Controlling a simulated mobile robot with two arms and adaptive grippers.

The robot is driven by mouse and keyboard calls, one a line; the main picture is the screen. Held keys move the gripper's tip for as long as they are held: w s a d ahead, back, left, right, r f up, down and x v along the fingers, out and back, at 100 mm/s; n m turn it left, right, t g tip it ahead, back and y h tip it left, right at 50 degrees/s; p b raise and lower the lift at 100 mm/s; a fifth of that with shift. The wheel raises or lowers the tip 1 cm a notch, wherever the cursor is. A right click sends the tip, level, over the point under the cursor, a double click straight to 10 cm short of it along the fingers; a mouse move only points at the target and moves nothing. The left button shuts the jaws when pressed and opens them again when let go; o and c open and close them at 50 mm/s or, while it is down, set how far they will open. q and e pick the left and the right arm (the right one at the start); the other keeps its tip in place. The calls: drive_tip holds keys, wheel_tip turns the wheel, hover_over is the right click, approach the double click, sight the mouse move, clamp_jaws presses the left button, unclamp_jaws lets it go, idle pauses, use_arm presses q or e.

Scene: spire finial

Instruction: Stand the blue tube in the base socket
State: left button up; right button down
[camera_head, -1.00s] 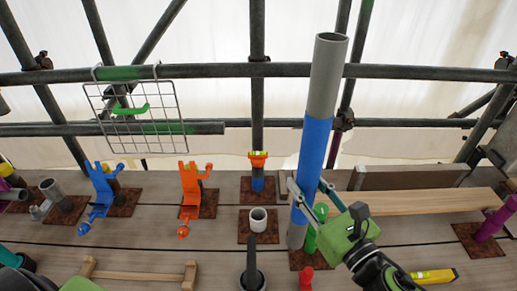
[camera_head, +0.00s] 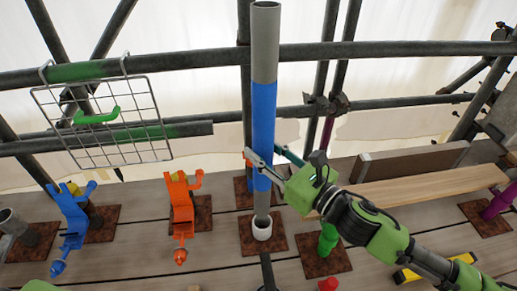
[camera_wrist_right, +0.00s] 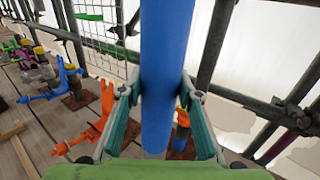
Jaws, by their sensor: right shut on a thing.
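The blue tube (camera_head: 263,121) has grey ends and stands upright in the head view. Its lower end meets the white ring of the base socket (camera_head: 262,232), which sits on a rusty plate; whether it is seated inside is hard to tell. My right gripper (camera_head: 262,168) is shut on the tube at its lower blue part. My left gripper is not clearly in view.
A green piece (camera_head: 327,240) stands on a plate right of the socket. Orange (camera_head: 181,200) and blue (camera_head: 70,215) figure-like pieces stand to the left. A plank (camera_head: 420,187) lies at the right.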

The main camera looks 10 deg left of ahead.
sight(269, 189)
drive_tip(key=shift+s+d+r, duration=0.15)
drive_tip(key=shift+d+r, duration=0.05)
drive_tip(key=shift+r, duration=0.1)
drive_tip(key=shift+a, duration=0.15)
drive_tip(key=shift+f, duration=0.55)
drive_tip(key=shift+f+b, duration=0.15)
drive_tip(key=shift+b, duration=0.2)
use_arm(q)
wheel_tip(269, 189, down, 10)
drive_tip(key=b, duration=0.8)
drive_tip(key=shift+s+d+r+b, duration=0.25)
drive_tip(key=shift+s+d+b, duration=0.1)
drive_tip(key=shift+d+b, duration=0.1)
use_arm(e)
drive_tip(key=shift+f, duration=5.6)
